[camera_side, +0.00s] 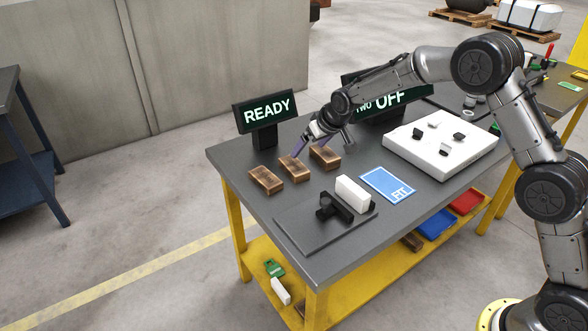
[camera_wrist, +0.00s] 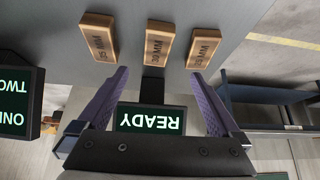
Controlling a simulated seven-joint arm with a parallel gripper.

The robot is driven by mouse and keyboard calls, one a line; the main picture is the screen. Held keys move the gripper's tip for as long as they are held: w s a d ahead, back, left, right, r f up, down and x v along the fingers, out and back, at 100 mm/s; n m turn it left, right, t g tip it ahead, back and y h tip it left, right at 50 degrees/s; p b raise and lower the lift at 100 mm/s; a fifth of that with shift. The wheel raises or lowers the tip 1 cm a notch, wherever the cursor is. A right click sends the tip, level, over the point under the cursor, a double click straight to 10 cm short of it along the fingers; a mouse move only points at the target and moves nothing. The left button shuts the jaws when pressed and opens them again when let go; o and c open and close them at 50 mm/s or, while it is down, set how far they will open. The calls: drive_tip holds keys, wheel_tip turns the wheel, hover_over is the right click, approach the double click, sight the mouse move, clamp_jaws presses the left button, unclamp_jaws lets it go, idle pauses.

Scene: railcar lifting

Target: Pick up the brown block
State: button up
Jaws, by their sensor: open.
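Three brown blocks stand in a row on the dark tabletop in the side view: a left one (camera_side: 266,181), a middle one (camera_side: 294,169) and a right one (camera_side: 325,157). The wrist view shows a left block (camera_wrist: 99,37), a middle block marked 30 MM (camera_wrist: 159,44) and a right block (camera_wrist: 204,48); the outer markings are hard to read. My gripper (camera_side: 299,149) is at the middle block in the side view, tilted. In the wrist view my gripper (camera_wrist: 158,76) has its purple fingers wide apart with nothing between them, and the middle block lies beyond the fingertips.
A black fixture (camera_side: 334,208) with a white block (camera_side: 353,194) is in front. A blue card (camera_side: 387,184) and a white board (camera_side: 440,150) lie to the right.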

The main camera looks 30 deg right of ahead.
approach(294, 165)
drive_tip(key=x, duration=0.4)
drive_tip(key=shift+s+a+f, duration=0.2)
drive_tip(key=shift+s, duration=0.15)
drive_tip(key=shift+w+d+x, duration=0.15)
drive_tip(key=shift+x, duration=1.15)
drive_tip(key=shift+w+d+x, duration=0.1)
drive_tip(key=shift+d+x, duration=0.05)
drive_tip(key=shift+x, duration=1.15)
drive_tip(key=shift+r, duration=0.15)
drive_tip(key=c, duration=1.4)
drive_tip(key=shift+c, duration=0.5)
drive_tip(key=shift+r, duration=0.15)
